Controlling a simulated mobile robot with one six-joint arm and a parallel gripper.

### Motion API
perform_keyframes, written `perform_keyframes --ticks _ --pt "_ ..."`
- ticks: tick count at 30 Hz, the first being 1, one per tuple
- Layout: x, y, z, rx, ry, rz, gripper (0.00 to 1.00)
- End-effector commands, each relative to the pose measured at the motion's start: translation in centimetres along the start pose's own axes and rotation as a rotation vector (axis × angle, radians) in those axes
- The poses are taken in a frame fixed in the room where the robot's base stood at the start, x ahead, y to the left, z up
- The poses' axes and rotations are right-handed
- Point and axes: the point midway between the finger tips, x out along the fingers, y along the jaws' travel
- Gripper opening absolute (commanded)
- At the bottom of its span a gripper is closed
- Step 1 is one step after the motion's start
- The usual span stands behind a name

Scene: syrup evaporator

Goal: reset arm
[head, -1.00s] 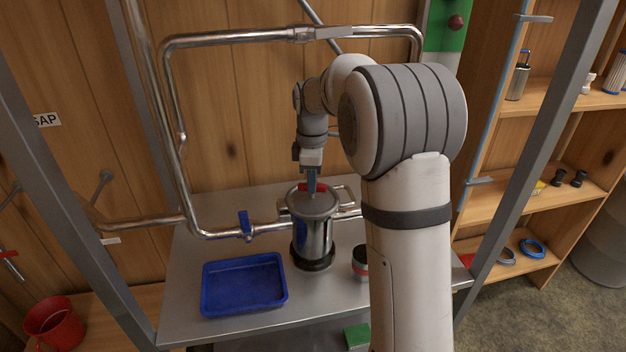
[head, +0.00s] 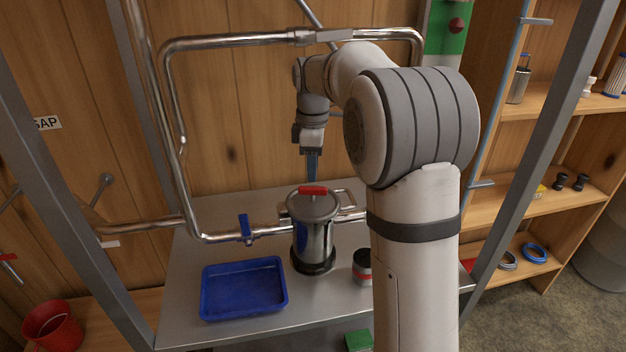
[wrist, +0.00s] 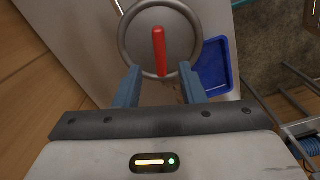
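My gripper (head: 312,180) is above and just behind the steel pot-like vessel (head: 312,238) on the metal table. In the wrist view my gripper (wrist: 160,82) has its two blue fingers spread apart with nothing between them. The vessel's lid (wrist: 140,38) with its red handle (wrist: 159,50) lies beyond the fingertips. The red handle also shows in the head view (head: 313,190), clear of the fingers. The lid sits on the vessel.
A blue tray (head: 243,288) stands on the table left of the vessel, and a small can (head: 362,267) stands to its right. Steel pipes (head: 178,110) with a blue valve handle (head: 245,227) run behind and left. Shelves (head: 530,200) stand at the right.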

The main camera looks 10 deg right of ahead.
Motion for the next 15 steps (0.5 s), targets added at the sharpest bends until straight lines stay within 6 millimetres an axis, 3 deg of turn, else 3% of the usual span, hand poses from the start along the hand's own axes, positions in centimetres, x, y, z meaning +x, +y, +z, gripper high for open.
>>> perform_keyframes --ticks 6,15 --pt "-2.3 0.0 0.0 0.0 0.0 0.001 0.36" --pt "-2.5 0.0 0.0 0.0 0.0 0.0 0.36"
